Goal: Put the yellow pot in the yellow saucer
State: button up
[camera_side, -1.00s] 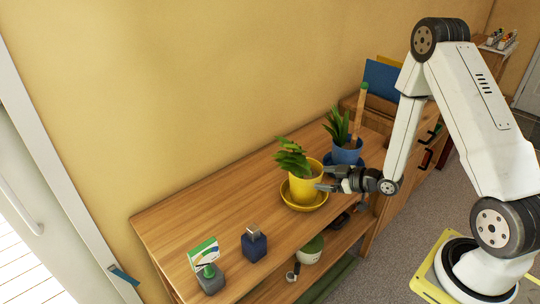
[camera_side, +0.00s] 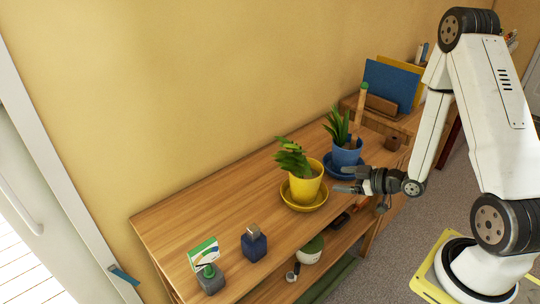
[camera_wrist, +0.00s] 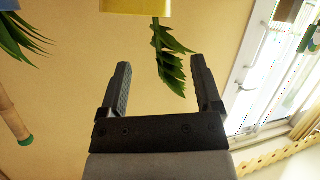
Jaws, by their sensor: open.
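The yellow pot (camera_side: 305,184) with a leafy green plant stands upright in the yellow saucer (camera_side: 304,206) on the wooden shelf top. My gripper (camera_side: 343,180) is open and empty, to the right of the pot and apart from it. In the wrist view my two fingers (camera_wrist: 160,88) are spread with nothing between them touching. The saucer cannot be made out in the wrist view.
A blue pot (camera_side: 346,155) with a plant stands in a blue saucer (camera_side: 352,172) just behind my gripper.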

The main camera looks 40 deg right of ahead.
jog(key=shift+w, duration=0.2)
jog(key=s+a+r+m+g+h, duration=0.1)
jog(key=s+a+r+m+g, duration=0.1)
jog(key=s+a+r+g, duration=0.1)
jog(key=s+a+r+m+g+h, duration=0.2)
jog(key=s+a+r+m+g, duration=0.1)
jog(key=a+r+g, duration=0.2)
jog(key=a+g, duration=0.2)
jog(key=a, duration=0.1)
jog(key=shift+s+a+r+g, duration=0.2)
jog(key=shift+s+g, duration=0.1)
jog(key=shift+s, duration=0.1)
